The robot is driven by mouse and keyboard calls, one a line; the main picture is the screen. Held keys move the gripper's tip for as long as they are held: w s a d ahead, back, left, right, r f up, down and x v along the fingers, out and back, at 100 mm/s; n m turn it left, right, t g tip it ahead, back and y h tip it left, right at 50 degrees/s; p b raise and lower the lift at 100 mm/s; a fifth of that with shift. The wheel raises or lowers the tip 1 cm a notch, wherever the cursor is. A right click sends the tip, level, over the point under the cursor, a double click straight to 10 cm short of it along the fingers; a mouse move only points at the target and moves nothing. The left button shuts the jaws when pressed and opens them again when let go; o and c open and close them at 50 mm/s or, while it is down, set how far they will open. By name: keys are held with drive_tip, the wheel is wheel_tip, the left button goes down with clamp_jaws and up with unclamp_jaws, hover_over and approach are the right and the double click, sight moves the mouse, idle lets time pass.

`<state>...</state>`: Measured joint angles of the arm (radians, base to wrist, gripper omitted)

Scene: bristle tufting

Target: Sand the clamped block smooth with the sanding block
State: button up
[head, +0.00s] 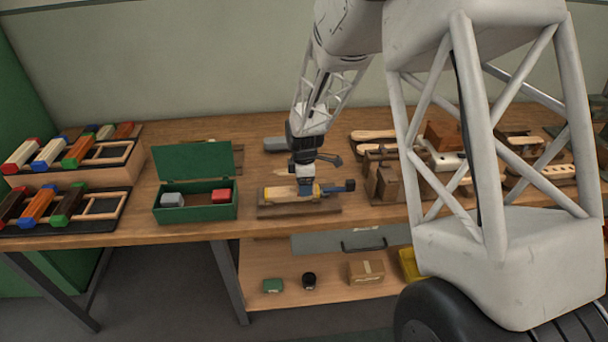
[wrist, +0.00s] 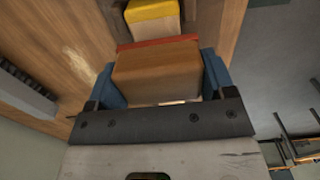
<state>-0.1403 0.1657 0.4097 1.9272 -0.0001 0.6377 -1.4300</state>
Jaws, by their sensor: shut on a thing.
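My gripper (head: 305,185) is over the clamped block (head: 275,194), a yellow and pale wood piece lying in a wooden holder (head: 300,210) near the table's front edge. In the wrist view, its two blue fingers are shut on the sanding block (wrist: 157,75), a brown block with a red layer along its far edge. The clamped block's yellow and pale end (wrist: 152,12) shows just beyond the red edge. I cannot tell whether the two blocks touch. A dark blue clamp part (head: 342,187) is at the holder's right.
An open green box (head: 195,213) with a grey and a red block stands to the left. Racks of coloured blocks (head: 70,165) are at the far left. Wooden fixtures (head: 385,185) stand to the right. A grey item (head: 277,144) lies behind my gripper.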

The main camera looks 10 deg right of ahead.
sight(295, 190)
drive_tip(key=shift+a, duration=0.4)
drive_tip(key=shift+a+f, duration=0.35)
drive_tip(key=shift+a, duration=0.35)
drive_tip(key=shift+a+r, duration=0.15)
drive_tip(key=shift+a, duration=0.6)
drive_tip(key=shift+a+r, duration=0.1)
drive_tip(key=shift+a, duration=0.15)
drive_tip(key=shift+d, duration=0.6)
drive_tip(key=shift+d+f, duration=0.2)
drive_tip(key=shift+f, duration=0.1)
drive_tip(key=shift+d+r, duration=0.25)
drive_tip(key=shift+d, duration=0.3)
drive_tip(key=shift+d+f, duration=0.15)
drive_tip(key=shift+d, duration=0.6)
drive_tip(key=shift+r, duration=4.05)
